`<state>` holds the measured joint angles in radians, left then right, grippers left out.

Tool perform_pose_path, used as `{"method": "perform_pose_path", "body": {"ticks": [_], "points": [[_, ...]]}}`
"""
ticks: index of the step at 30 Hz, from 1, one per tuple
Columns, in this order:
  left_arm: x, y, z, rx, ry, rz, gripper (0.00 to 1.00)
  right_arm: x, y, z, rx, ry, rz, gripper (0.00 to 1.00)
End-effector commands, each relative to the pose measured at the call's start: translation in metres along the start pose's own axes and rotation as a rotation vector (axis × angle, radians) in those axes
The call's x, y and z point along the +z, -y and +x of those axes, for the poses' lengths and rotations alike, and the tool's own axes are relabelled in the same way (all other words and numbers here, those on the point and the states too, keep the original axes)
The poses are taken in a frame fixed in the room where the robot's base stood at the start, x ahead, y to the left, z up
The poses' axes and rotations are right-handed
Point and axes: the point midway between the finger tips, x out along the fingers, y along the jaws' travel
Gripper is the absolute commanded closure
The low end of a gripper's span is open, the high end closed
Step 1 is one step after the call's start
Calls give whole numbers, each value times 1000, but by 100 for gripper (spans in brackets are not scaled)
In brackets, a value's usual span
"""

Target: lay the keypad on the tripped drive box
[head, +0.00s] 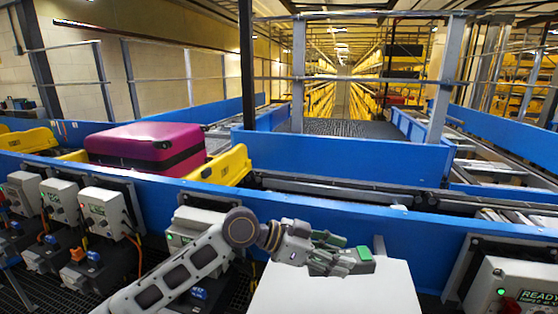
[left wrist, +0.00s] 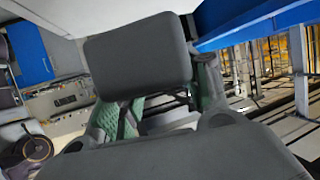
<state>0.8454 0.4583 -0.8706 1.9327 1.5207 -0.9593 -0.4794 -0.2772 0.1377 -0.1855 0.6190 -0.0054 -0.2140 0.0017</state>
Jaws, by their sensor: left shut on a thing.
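My left gripper (head: 348,261) is in the middle of the head view, above a white flat surface (head: 335,292). Grey drive boxes line the conveyor's side. One (head: 183,225) is partly behind my left arm, and another (head: 515,285) at the right has a green READY display. My right gripper is not in view.
The blue conveyor wall (head: 330,215) runs behind the gripper. A magenta suitcase (head: 147,147) lies in a yellow tray (head: 232,165). Several more drive boxes (head: 102,210) with cables stand at the left.

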Motion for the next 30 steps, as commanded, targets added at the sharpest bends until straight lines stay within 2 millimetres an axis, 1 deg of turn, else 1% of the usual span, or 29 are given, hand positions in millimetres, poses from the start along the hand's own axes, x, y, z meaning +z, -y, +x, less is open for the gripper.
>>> {"method": "perform_pose_path", "body": {"ticks": [10, 19, 26, 29, 30], "points": [[7, 32, 0, -189, -1, -75, 89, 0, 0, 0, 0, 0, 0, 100], [0, 62, -9, -344, -3, -139, 89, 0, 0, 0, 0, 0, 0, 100], [-17, 92, -30, -481, -3, -194, 89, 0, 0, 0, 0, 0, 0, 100], [-30, 107, -45, -549, -4, -222, 89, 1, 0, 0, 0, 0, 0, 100], [-37, 114, -53, -579, -6, -232, 89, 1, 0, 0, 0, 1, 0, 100]]}}
